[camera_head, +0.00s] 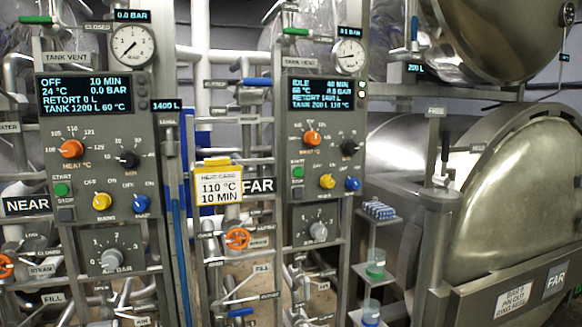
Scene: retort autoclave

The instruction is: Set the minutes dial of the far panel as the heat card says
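The far panel (297,200) is the grey panel on the right, beside the FAR sign (258,186). Its minutes dial is the black knob (349,147) at the right, level with the orange heat knob (312,138); its pointer is too small to read. The far display (321,95) seems to read IDLE and 40 MIN. The heat card (221,190), with a yellow top, hangs between the two panels and reads 110 °C, 10 MIN. Neither of my grippers is in view.
The near panel (100,175) on the left has similar knobs, and its display reads OFF, 10 MIN. Pipes, an orange valve wheel (238,239) and blue handles fill the gap between panels. A large steel retort door (510,200) and a small shelf (370,214) stand right.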

